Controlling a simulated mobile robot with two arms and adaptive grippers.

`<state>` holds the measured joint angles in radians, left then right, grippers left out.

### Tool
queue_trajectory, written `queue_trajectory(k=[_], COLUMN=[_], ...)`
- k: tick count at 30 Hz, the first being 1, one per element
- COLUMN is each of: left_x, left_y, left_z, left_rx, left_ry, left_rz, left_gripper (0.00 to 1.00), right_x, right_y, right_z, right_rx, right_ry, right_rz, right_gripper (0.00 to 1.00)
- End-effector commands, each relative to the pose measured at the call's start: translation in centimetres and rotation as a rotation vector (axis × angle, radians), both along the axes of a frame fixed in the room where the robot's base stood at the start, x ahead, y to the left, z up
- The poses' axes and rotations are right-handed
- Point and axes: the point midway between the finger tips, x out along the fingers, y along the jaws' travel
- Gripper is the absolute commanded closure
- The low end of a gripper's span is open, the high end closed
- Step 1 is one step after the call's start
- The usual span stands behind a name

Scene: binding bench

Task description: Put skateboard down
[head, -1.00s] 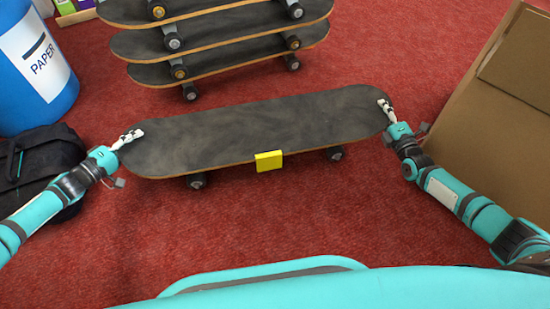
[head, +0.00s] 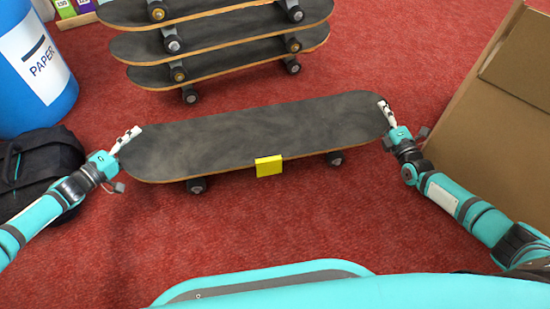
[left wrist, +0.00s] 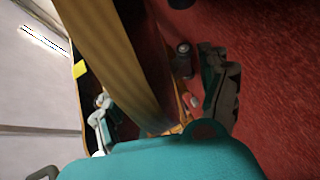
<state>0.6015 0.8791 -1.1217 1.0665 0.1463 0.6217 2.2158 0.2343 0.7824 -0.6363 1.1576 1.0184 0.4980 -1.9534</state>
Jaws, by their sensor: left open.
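The dark-topped skateboard (head: 255,132) lies level across the middle of the head view, over the red floor, wheels down. In the left wrist view a wooden surface (left wrist: 105,55) fills the middle, very close, and the contact is hidden.
A stack of several skateboards (head: 215,44) stands behind. A blue paper bin (head: 35,75) and a black bag (head: 45,165) are at the left. A cardboard box (head: 500,110) stands at the right. Red floor (head: 290,220) is clear in front of the board.

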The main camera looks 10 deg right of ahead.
Motion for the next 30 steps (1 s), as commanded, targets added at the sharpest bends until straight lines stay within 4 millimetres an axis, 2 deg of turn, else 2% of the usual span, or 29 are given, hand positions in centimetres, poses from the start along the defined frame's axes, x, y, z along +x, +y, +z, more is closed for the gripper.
queue_trajectory(k=[8, 21, 30], left_x=[-0.7, -7.2, -9.0], left_y=[0.6, 6.2, 7.7], left_z=[0.1, 1.8, 2.4], left_rx=[0.001, 0.002, 0.001], left_ry=[0.002, 0.003, 0.0], left_rz=[0.001, 0.002, 0.002], left_gripper=[0.23, 0.23, 0.23], right_x=[0.0, 0.0, 0.0], right_y=[0.0, 0.0, 0.0], right_z=[0.0, 0.0, 0.0], right_rx=[0.0, 0.0, 0.0], right_ry=[0.0, 0.0, 0.0], right_rz=[0.0, 0.0, 0.0], right_gripper=[0.62, 0.62, 0.62])
